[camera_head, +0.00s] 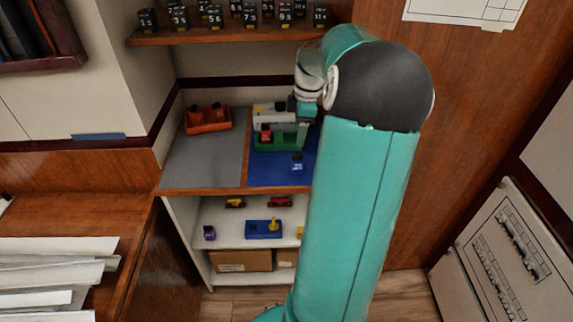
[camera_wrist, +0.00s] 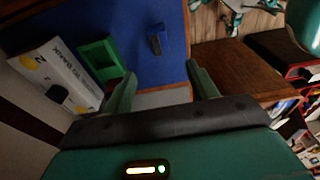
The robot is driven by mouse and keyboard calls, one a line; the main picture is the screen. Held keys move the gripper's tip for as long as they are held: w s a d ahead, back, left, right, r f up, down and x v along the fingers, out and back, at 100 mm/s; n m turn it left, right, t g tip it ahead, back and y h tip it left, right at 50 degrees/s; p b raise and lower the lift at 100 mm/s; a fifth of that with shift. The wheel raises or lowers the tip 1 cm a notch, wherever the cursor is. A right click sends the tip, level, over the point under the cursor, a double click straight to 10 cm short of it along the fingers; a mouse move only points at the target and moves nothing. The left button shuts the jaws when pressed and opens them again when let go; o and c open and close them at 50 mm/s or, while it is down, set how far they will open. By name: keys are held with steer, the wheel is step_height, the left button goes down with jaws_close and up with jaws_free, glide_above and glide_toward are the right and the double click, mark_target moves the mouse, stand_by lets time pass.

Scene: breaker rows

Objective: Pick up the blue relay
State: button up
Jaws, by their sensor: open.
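The blue relay (camera_head: 297,164) is a small block standing on the blue mat (camera_head: 268,172), near its front edge. It also shows in the wrist view (camera_wrist: 158,40) at the upper middle, beyond my fingertips, with clear mat around it. My gripper (camera_wrist: 163,80) is open and empty, its two green fingers apart with the relay roughly in line with the gap between them. In the head view my gripper (camera_head: 303,110) is partly hidden by my arm, above and behind the relay.
A green bank (camera_head: 278,139) with a red block (camera_head: 265,136) and a white bank (camera_head: 264,118) stand behind the relay. An orange-red holder (camera_head: 208,119) is on the grey mat (camera_head: 205,165). Shelves above (camera_head: 215,33) and below (camera_head: 222,222) hold small parts.

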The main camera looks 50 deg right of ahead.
mark_target(297, 160)
step_height(297, 160, down, 8)
steer(key=shift+a+r, duration=0.1)
steer(key=shift+a, duration=0.05)
steer(key=shift+w+f, duration=0.15)
steer(key=shift+f, duration=0.1)
step_height(297, 160, down, 5)
steer(key=shift+w+f, duration=0.1)
steer(key=shift+w, duration=0.05)
steer(key=shift+c, duration=0.5)
steer(key=c, duration=1)
